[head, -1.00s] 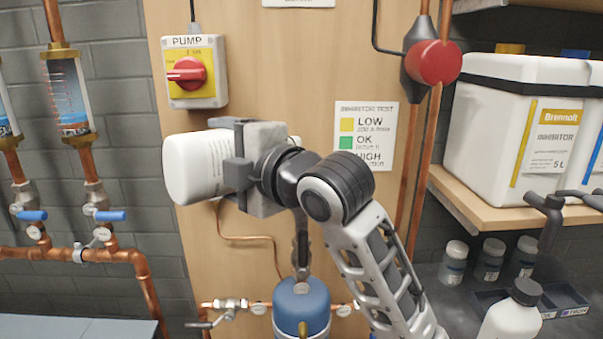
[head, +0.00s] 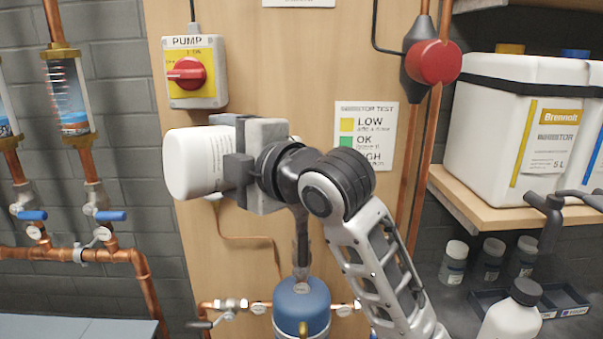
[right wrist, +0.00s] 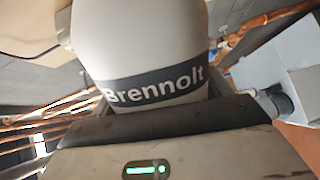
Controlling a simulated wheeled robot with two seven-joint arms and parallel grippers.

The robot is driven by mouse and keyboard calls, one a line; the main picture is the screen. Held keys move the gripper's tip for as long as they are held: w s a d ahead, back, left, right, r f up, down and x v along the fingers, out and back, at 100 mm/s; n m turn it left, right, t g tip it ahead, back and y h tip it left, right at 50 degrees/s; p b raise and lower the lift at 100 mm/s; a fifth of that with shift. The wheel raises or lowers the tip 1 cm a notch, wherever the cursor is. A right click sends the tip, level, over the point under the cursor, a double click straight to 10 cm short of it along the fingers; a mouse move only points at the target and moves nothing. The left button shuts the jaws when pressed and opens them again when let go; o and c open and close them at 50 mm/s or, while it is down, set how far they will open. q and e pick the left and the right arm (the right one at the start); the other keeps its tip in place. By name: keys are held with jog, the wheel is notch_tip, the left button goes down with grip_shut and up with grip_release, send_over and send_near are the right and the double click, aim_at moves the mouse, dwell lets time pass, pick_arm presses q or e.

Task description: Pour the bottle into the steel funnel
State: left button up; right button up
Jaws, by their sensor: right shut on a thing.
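A white bottle (head: 195,162) lies almost on its side in the head view, base to the left. My right gripper (head: 238,166) is shut on it, high in front of the wooden panel. The right wrist view shows the bottle (right wrist: 140,40) with a dark "Brennolt" band. The bottle's mouth end is mostly hidden behind my gripper and wrist. A narrow dark grey shape (head: 301,240) stands above a blue vessel (head: 301,305), below my wrist; I cannot tell whether it is the funnel or falling liquid. My left gripper is out of view.
A red pump switch (head: 187,73) is on the panel above the bottle. Copper pipes (head: 140,270) with blue-handled valves run at left. A white inhibitor container (head: 520,120) stands on the right shelf. Below it are small jars and another white bottle (head: 510,315).

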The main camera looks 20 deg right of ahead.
jog(key=shift+w+d+r+m, duration=0.15)
jog(key=shift+d+r+m, duration=0.15)
jog(key=shift+m, duration=0.6)
dwell(2.7)
jog(key=shift+w+d+r+m, duration=0.15)
jog(key=shift+d+r+m, duration=0.1)
jog(key=shift+r+m, duration=0.25)
dwell(0.7)
